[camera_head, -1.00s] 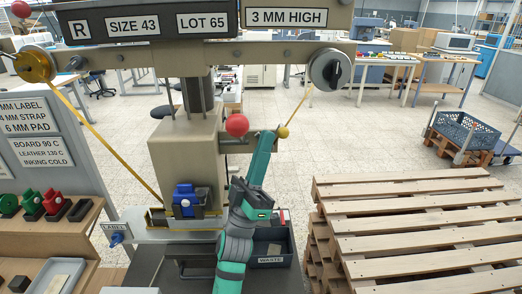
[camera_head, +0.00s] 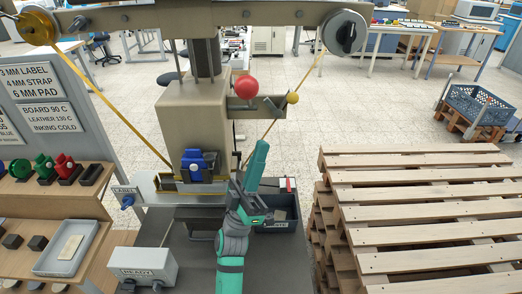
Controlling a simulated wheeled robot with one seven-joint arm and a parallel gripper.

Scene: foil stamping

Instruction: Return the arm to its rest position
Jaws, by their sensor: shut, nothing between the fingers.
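My teal and grey arm (camera_head: 231,262) reaches up from the bottom middle of the head view, over the dark bench top. Its bent dark wrist part is in front of the press base, and a teal link (camera_head: 257,166) slants upward beside it. My gripper (camera_head: 237,181) is small and dark against the press, its fingers hard to make out. It looks shut and empty, to the right of the blue part (camera_head: 194,163) on the press.
The press (camera_head: 192,118) has a red ball knob (camera_head: 246,87). A dark waste bin (camera_head: 281,214) is close right of the arm. A grey ready box (camera_head: 143,266) stands at lower left. Wooden pallets (camera_head: 425,215) fill the right. Shelves with coloured parts are at left.

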